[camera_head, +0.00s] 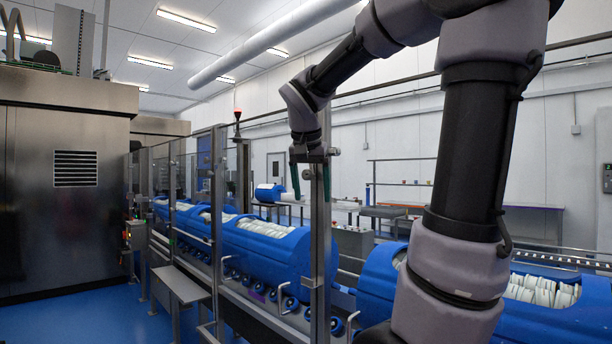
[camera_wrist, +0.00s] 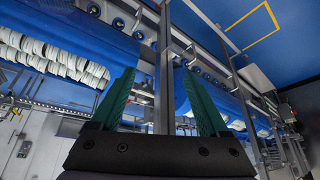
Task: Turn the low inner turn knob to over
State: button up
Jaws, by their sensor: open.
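My gripper (camera_head: 312,195) is open and empty, hanging in the middle of the head view with its green fingers pointing down. In the wrist view its fingers (camera_wrist: 160,72) are spread apart. A steel post (camera_head: 319,260) lines up with the gap between the fingers in both views; I cannot tell how near it is or whether it touches them. I cannot make out the low inner turn knob in either view. A grey control box (camera_head: 352,242) with small coloured parts on top stands behind the post. Another small control box (camera_head: 136,235) is at the far left by the machine.
A line of blue tub carriers (camera_head: 262,255) holding white items runs along a conveyor, behind posts and clear guard panels. A steel shelf (camera_head: 180,285) juts out in front. A large steel machine (camera_head: 60,190) stands left. Blue floor (camera_head: 95,315) is clear at lower left.

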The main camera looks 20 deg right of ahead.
jog(key=w+d+r+m+h, duration=0.1)
jog(key=w+r+m+h, duration=0.15)
jog(key=w, duration=0.45)
jog(key=w+d+r+m+h, duration=0.1)
jog(key=w+d+h, duration=0.15)
jog(key=w, duration=0.35)
jog(key=m+h, duration=0.4)
send_near(305, 173)
jog(key=shift+n+t+h, duration=0.25)
jog(key=shift+t+h, duration=0.05)
jog(key=x, duration=1)
jog(key=shift+f, duration=0.4)
jog(key=shift+s, duration=0.1)
jog(key=shift+c, duration=0.3)
grip_shut()
